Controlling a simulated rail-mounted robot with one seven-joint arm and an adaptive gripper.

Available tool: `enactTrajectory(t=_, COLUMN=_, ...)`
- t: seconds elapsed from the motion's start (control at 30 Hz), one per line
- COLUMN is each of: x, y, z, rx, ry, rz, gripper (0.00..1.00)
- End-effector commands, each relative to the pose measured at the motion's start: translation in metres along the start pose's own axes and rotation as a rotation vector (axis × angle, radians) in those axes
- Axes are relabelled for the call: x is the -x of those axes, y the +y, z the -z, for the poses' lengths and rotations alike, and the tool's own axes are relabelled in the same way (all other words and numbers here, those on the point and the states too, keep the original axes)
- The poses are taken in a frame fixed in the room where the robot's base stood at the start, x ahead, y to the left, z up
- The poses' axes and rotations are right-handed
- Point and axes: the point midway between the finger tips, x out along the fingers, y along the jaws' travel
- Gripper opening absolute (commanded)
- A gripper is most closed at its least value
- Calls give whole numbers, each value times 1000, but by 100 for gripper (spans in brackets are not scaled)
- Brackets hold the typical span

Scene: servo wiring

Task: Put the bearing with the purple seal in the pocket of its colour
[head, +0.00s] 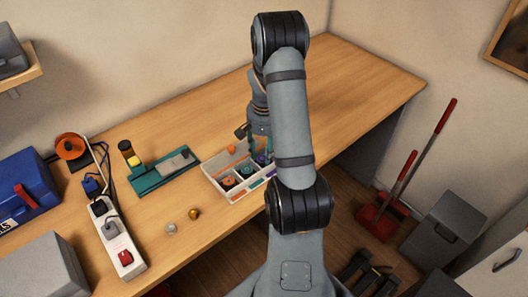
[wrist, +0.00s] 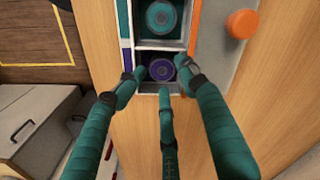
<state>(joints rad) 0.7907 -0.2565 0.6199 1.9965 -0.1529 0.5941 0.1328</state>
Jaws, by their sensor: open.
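The bearing with the purple seal (wrist: 160,68) lies in the end compartment of the pale tray (wrist: 176,44) in the wrist view. A teal-sealed bearing (wrist: 161,17) lies in the compartment beside it. My gripper (wrist: 164,80) is open, its green fingers spread around the purple bearing; I cannot tell whether they touch it. In the head view my gripper (head: 262,157) is over the right part of the tray (head: 236,198), and my arm hides that end. Coloured strips run along the tray's edges; which colour marks the end compartment is unclear.
A round orange piece (wrist: 242,24) is beside the compartments. A teal fixture (head: 150,179), a power strip (head: 118,240) and a blue toolbox (head: 26,188) stand to the left. Small metal pieces (head: 194,213) lie near the front edge. The table's right side is clear.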

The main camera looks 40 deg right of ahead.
Motion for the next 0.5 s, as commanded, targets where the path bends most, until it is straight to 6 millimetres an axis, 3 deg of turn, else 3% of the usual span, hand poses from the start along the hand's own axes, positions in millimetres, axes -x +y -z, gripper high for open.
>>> enactTrajectory(t=0.03, x=-8, y=2, z=-9, rx=-2, ry=-27, rz=-6, gripper=36)
enactTrajectory(t=0.3, x=-7, y=1, z=-10, rx=-4, ry=-29, rz=-6, gripper=36)
enactTrajectory(t=0.5, x=6, y=1, z=-10, rx=-4, ry=-30, rz=-6, gripper=36)
